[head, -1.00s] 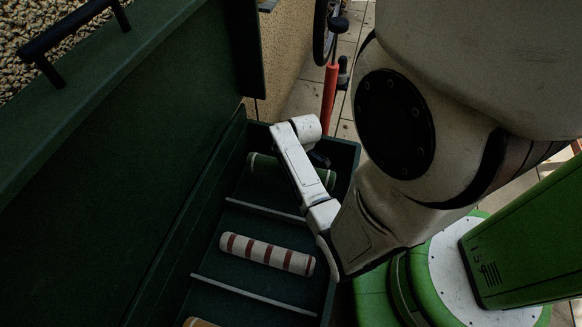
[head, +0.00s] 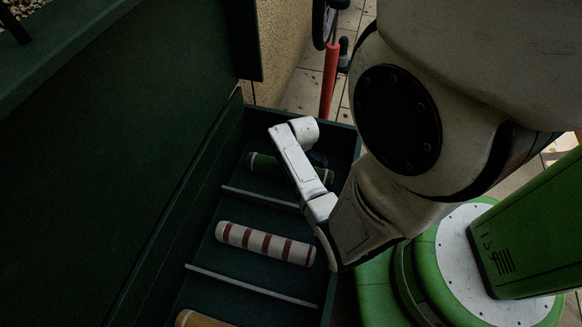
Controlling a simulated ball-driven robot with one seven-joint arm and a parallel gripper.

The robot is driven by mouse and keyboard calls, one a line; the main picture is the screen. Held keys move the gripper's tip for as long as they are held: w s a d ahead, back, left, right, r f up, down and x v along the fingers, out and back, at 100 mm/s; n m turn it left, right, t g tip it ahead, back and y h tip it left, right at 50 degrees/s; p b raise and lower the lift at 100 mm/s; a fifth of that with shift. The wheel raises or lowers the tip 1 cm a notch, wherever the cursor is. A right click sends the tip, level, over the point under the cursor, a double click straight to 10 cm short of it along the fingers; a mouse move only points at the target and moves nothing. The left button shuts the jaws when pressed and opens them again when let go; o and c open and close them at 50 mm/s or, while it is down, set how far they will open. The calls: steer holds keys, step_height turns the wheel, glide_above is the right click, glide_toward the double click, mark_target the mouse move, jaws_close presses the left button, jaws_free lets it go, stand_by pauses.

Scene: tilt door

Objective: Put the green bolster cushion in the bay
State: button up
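The green bolster cushion (head: 262,164) has pale bands near its ends. It lies crosswise in the far compartment of a dark green open box (head: 348,142). My arm crosses over its middle and hides part of it. My gripper (head: 318,159) shows only as a small dark part beneath the white wrist, over the cushion's right half. Its fingers are hidden, so I cannot tell whether it touches or holds the cushion.
Thin dividers (head: 262,197) split the box. A white and red striped bolster (head: 265,244) lies in the middle compartment, an orange one (head: 198,319) in the near compartment. A large dark green panel (head: 110,150) rises at left. A red post (head: 328,80) stands beyond the box.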

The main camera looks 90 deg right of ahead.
steer(key=shift+f, duration=0.3)
stand_by(0.5)
steer(key=o, duration=1.5)
steer(key=shift+c, duration=0.2)
steer(key=r+p, duration=0.1)
steer(key=r, duration=0.2)
steer(key=s+r+p, duration=0.1)
steer(key=r, duration=0.3)
steer(key=r+p, duration=0.2)
steer(key=r, duration=0.1)
steer(key=shift+s+a+r, duration=0.3)
steer(key=shift+s, duration=0.05)
